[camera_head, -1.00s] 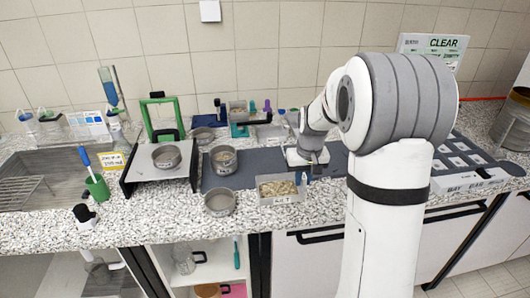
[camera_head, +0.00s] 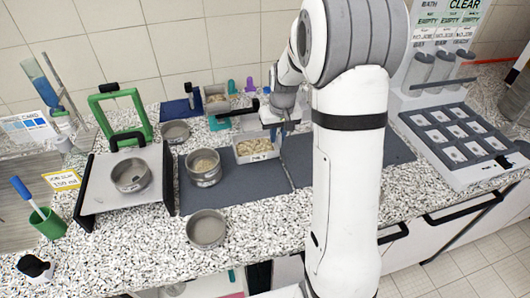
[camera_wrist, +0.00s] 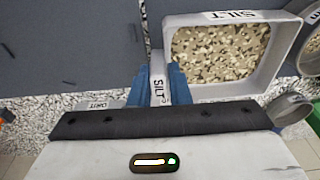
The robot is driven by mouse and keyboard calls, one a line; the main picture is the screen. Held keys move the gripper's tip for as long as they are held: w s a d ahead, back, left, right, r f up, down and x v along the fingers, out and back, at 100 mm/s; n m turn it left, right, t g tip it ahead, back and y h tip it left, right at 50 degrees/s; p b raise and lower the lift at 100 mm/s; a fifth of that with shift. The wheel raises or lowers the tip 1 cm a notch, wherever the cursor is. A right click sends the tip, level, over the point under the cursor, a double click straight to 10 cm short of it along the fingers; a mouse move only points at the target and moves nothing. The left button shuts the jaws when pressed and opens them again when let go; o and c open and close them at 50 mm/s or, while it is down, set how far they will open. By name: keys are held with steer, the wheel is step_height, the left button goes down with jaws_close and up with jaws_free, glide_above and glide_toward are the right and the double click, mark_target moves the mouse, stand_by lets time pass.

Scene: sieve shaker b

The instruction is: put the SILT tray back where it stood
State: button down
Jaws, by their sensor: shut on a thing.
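The SILT tray (camera_head: 244,157) is a pale open box full of beige grains, over the rear part of the dark mat. It also shows in the wrist view (camera_wrist: 281,83), its label readable on the rim. My gripper (camera_head: 281,132) is at its right side, shut on its labelled end tab. In the wrist view the blue fingers (camera_wrist: 159,88) are on either side of that tab. I cannot tell whether the tray touches the surface below.
A filled sieve (camera_head: 204,170) stands left of the tray, and an empty one (camera_head: 206,229) at the front. Another sieve (camera_head: 131,176) sits on the plate with the green clamp (camera_head: 121,112). The dark mat's (camera_head: 345,158) right part is clear.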

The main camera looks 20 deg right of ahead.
mark_target(278, 143)
step_height(278, 143, down, 4)
steer(key=shift+r+p, duration=0.1)
steer(key=shift+p, duration=0.2)
steer(key=shift+f+p, duration=0.3)
steer(key=shift+f, duration=1.55)
steer(key=shift+s, duration=0.1)
steer(key=shift+f, duration=0.2)
steer(key=c, duration=1.4)
jaws_free()
steer(key=shift+r, duration=0.1)
steer(key=shift+o, duration=0.2)
